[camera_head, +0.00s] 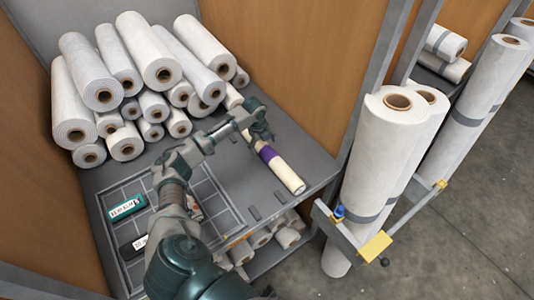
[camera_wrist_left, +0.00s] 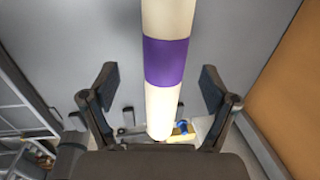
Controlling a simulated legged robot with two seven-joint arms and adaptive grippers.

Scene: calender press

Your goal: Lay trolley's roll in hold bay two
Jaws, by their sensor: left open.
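A cream roll with a purple band (camera_head: 268,154) lies on the grey shelf (camera_head: 305,142), its open end toward the front edge. It also shows in the left wrist view (camera_wrist_left: 167,20), running down the middle. My left gripper (camera_head: 262,136) is over the roll behind the purple band, open. In the left wrist view its two fingers (camera_wrist_left: 158,75) stand on either side of the roll, with gaps between. My right gripper is not in view. I cannot tell which place is hold bay two; no trolley is clearly identifiable.
A pile of white rolls (camera_head: 140,75) fills the shelf's back left. A divided tray (camera_head: 225,217) holds a teal labelled box (camera_head: 126,207). Tall wrapped rolls (camera_head: 385,150) stand at right behind a bracket with a yellow plate (camera_head: 375,246). More rolls lie below the shelf.

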